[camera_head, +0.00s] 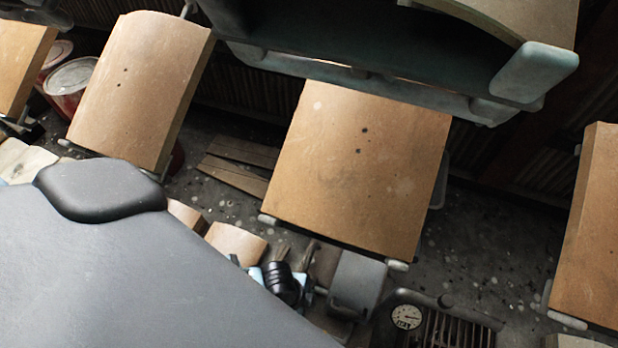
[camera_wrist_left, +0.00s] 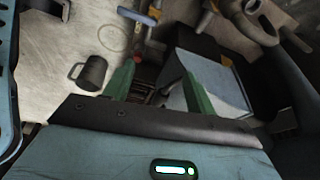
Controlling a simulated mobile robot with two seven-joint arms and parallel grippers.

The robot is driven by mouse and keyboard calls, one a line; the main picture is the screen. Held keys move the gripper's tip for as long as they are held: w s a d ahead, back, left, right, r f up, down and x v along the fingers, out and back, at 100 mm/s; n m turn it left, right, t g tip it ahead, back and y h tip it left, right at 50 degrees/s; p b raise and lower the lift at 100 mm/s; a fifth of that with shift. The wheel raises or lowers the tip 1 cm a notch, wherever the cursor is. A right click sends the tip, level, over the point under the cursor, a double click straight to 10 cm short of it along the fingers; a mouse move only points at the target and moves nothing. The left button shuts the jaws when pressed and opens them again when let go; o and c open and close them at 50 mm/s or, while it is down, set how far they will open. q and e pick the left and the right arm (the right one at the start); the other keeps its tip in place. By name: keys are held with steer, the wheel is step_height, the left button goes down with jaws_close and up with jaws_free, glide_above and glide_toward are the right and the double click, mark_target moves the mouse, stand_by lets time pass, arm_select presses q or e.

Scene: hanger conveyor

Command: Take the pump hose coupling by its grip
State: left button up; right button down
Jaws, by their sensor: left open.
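My left gripper (camera_wrist_left: 158,69) shows in the left wrist view, with two green fingers apart and nothing clearly between them. I cannot pick out the hose coupling or its grip with certainty. A small pale and orange fitting (camera_wrist_left: 150,14) lies beyond the fingertips at the top of the wrist view, apart from them. In the head view a black ribbed piece (camera_head: 281,284) is low in the middle, beside a grey box-like part (camera_head: 357,284). A unit with a round dial gauge (camera_head: 406,317) is to its right. Neither gripper shows in the head view.
In the wrist view a dark mug (camera_wrist_left: 90,73) stands left of the fingers and a pale blue-grey box (camera_wrist_left: 222,86) is close on the right. In the head view, brown curved panels (camera_head: 355,170) hang over the dark floor. A red drum (camera_head: 68,84) is at the upper left.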

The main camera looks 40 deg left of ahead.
arm_select(q)
steer(key=w+a+f+m+y+b, duration=0.1)
steer(key=w+a+f+b, duration=0.1)
steer(key=w+f, duration=0.1)
steer(key=w+a+f+m+g+y+b, duration=0.1)
steer(key=w+a+f+b, duration=0.2)
steer(key=w+a+f+m+y+b, duration=0.1)
steer(key=w+a+f+b, duration=0.2)
steer(key=w, duration=0.1)
steer(key=shift+a+f, duration=0.2)
steer(key=shift+f, duration=0.05)
steer(key=shift+w+a, duration=0.15)
steer(key=shift+f+b, duration=0.85)
steer(key=shift+f, duration=0.6)
steer(key=f+b, duration=0.1)
steer(key=f, duration=0.1)
steer(key=f+b, duration=0.1)
steer(key=b, duration=0.1)
steer(key=shift+d+f, duration=0.2)
steer(key=shift+f, duration=0.2)
steer(key=shift+s+f, duration=0.2)
steer(key=shift+f, duration=0.15)
steer(key=c, duration=1)
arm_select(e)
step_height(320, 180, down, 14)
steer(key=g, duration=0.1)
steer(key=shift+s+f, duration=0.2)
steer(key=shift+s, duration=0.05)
